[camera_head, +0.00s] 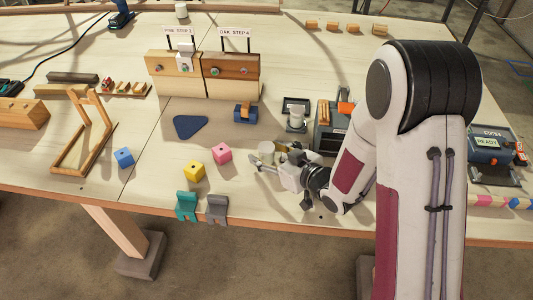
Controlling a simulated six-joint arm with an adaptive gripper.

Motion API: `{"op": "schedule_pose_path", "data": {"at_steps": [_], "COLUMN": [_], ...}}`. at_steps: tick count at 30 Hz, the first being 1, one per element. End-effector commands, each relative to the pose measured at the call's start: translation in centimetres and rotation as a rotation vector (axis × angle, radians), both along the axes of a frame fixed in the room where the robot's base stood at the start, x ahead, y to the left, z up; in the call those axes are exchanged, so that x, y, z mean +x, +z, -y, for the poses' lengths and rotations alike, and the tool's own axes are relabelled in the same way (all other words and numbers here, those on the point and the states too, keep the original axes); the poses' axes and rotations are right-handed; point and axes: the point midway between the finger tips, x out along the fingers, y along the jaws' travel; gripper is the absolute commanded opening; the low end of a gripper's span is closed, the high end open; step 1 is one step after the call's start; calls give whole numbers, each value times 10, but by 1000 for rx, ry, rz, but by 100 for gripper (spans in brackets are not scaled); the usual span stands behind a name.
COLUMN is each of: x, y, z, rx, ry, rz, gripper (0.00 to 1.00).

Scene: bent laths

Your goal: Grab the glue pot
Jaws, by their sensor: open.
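A small pale cream pot (265,148), which looks like the glue pot, stands on the table near the middle. My gripper (267,158) reaches in low from the right. Its fingers are open, with one on the near left side of the pot and one on the far right side. The pot appears to be between or just beyond the fingertips; I cannot tell if they touch it. The fingers partly hide the pot's lower part.
Teal (187,205) and grey (217,208) clips sit at the front edge.

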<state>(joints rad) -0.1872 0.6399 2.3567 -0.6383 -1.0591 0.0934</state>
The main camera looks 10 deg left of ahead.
Motion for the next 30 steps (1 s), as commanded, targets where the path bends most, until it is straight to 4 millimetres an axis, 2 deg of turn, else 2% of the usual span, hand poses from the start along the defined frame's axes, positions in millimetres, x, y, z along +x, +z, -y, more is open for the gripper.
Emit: {"op": "schedule_pose_path", "data": {"at_steps": [5,19,20,24,25,30], "x": [5,5,5,5,5,5], "y": [-3,-3,-3,-3,-3,-3], "z": [-6,-6,-6,-6,-6,-6], "rx": [0,1,1,1,1,1], "ry": [1,1,1,1,1,0], "rz": [0,0,0,0,0,1], "gripper": [51,51,48,12,9,9]}}
